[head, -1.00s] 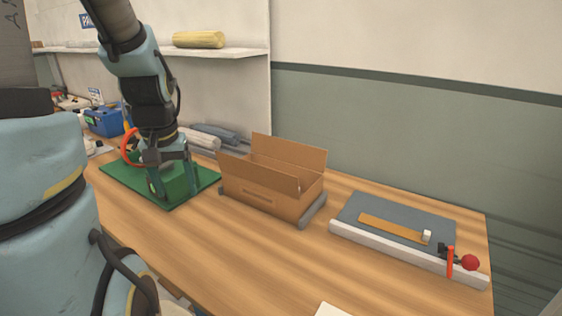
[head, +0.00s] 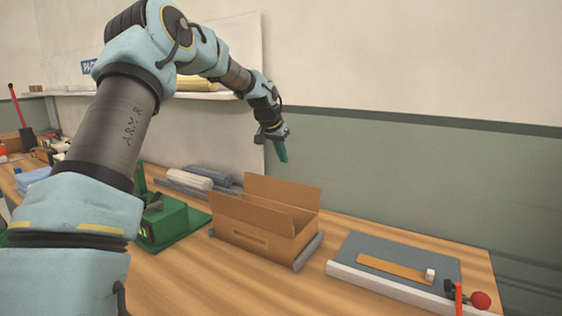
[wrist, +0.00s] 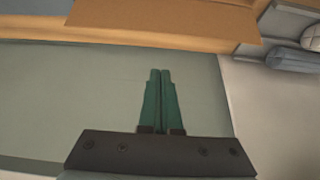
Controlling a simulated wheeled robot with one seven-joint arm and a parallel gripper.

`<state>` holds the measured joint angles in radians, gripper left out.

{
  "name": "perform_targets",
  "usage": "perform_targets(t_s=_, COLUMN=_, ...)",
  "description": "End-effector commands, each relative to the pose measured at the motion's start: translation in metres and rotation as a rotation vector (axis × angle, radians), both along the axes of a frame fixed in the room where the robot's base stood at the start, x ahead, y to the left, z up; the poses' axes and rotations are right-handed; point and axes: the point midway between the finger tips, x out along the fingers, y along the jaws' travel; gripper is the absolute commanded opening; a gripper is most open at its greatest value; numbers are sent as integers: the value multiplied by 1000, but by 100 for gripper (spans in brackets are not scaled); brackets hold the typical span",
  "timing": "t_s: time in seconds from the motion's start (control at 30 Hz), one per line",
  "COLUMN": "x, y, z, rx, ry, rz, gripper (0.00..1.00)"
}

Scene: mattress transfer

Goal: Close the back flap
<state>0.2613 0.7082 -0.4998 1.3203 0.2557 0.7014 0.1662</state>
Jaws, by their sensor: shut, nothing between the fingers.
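The open brown cardboard box (head: 250,240) stands on the wooden table. Its back flap (head: 283,195) stands up, leaning slightly back toward the wall. The front flap (head: 245,212) is also raised. In the wrist view the back flap (wrist: 165,18) shows as a brown panel along the top edge. My gripper (head: 283,158), with green fingers, is above and behind the back flap, pointing down, apart from it. In the wrist view my gripper (wrist: 160,72) has its fingers together with nothing between them.
Grey bars lie at the box's sides. A green device (head: 165,222) stands left of the box, with grey and white rolls (head: 210,177) behind it. A grey board (head: 395,262) with a ruler lies to the right. The wall is close behind the table.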

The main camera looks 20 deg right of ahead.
Motion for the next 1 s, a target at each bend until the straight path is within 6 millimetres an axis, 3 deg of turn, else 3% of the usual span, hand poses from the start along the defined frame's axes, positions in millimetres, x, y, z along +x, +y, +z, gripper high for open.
perform_targets(t_s=0.43, x=24, y=-31, z=-71, rx=1, ry=2, rz=0, gripper=0)
perform_targets(t_s=0.7, x=6, y=-6, z=-63, rx=2, ry=1, rz=2, gripper=0)
perform_targets(t_s=1.0, x=-1, y=1, z=-64, rx=0, ry=0, rz=1, gripper=0)
